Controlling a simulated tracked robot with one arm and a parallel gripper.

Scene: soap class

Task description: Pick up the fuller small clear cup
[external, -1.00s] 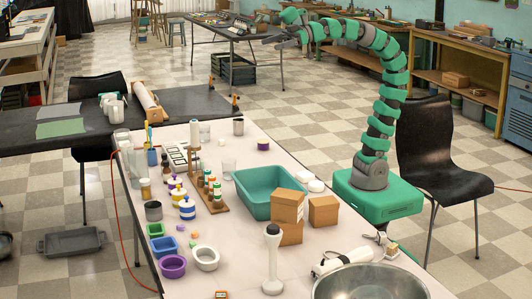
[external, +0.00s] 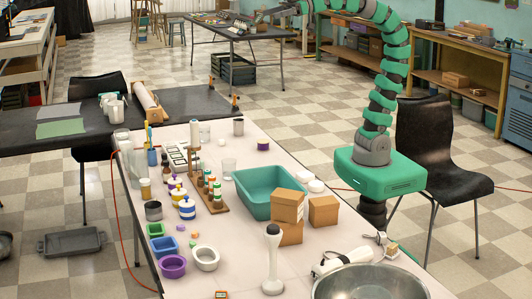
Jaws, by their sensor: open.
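A small clear cup (external: 229,166) stands on the near white table, left of the teal bin. Another clear vessel (external: 204,131) stands farther back on the same table, beside a white cylinder. How full either one is cannot be told at this size. My gripper (external: 246,20) is high at the top of the view, in front of the far work table, well away from both cups. It is open and empty. Part of my arm is cut off by the top edge.
The near table (external: 330,235) holds a teal bin (external: 253,200), cardboard boxes (external: 323,211), a wooden rack of bottles (external: 209,190), a white-handled tool (external: 272,260) and a metal bowl (external: 368,283). A black chair (external: 440,150) stands behind my base.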

